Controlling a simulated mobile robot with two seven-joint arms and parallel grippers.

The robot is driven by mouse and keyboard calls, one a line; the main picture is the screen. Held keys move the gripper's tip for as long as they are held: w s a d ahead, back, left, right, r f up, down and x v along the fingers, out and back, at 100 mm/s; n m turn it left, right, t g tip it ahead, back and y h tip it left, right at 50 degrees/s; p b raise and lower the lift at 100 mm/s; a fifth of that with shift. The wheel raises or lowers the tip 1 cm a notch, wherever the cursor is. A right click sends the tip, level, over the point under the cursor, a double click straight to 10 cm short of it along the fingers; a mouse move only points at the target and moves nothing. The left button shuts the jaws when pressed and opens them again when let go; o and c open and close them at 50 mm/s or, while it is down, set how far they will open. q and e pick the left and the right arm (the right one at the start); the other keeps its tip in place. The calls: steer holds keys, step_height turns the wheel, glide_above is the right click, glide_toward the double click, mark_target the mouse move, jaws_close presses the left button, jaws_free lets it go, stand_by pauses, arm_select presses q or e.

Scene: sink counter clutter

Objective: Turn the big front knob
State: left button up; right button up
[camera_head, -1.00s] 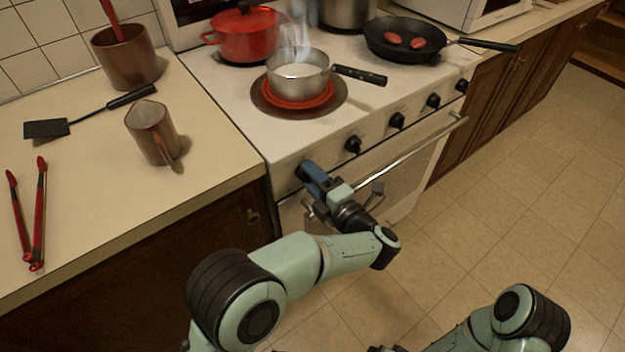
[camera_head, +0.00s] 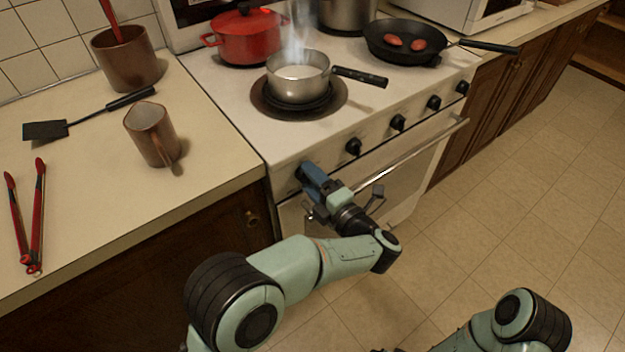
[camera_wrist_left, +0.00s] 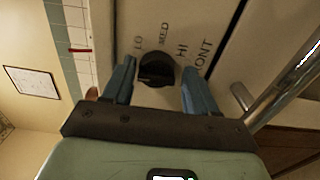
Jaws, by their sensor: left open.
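The black front knob (camera_wrist_left: 157,69) shows in the left wrist view, on the white stove panel with LO, MED, HI and FRONT printed around it. My left gripper (camera_wrist_left: 158,76) is open, with one blue finger on each side of the knob; I cannot tell whether they touch it. In the head view my left gripper (camera_head: 310,175) is at the leftmost end of the stove's front panel and hides most of that knob. The front burner (camera_head: 262,100) under the steaming saucepan (camera_head: 298,88) is dark. My right gripper is not in view.
Several other black knobs (camera_head: 397,122) run along the panel to the right. The oven handle (camera_head: 415,155) sticks out below them. The pan handle (camera_head: 360,76) points right over the stovetop. A mug (camera_head: 150,135) and tongs (camera_head: 38,215) are on the left counter.

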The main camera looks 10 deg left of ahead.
arm_select(q)
steer(key=shift+r, duration=0.4)
